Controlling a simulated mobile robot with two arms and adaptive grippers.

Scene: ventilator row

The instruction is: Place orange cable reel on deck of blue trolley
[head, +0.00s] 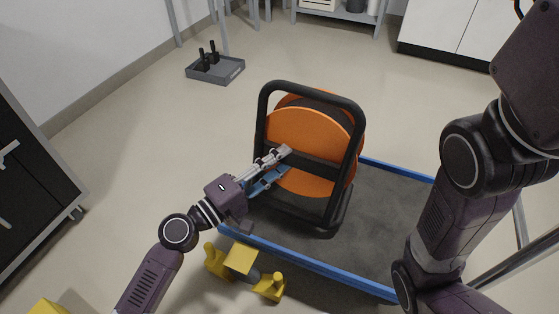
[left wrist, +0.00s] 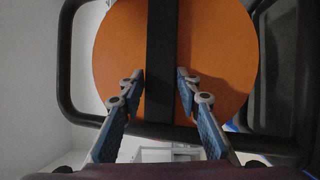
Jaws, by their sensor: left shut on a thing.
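The orange cable reel (head: 312,132) stands upright in a black tube frame, over the left part of the blue trolley's (head: 325,266) dark grey deck. I cannot tell whether the frame's foot touches the deck or hangs just above it. My left gripper (head: 283,162) reaches in from the left and is shut on the black crossbar in front of the orange disc. In the left wrist view, the bar runs between the two fingers (left wrist: 160,88), with the orange disc (left wrist: 215,50) behind it. My right arm shows at the right; its gripper is out of view.
The trolley deck right of the reel is bare (head: 390,225). Yellow parts (head: 241,260) are on the floor by the trolley's near left corner. A grey tray stand (head: 215,69) is at the back left, a dark cabinet (head: 35,170) at the left. Floor between is clear.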

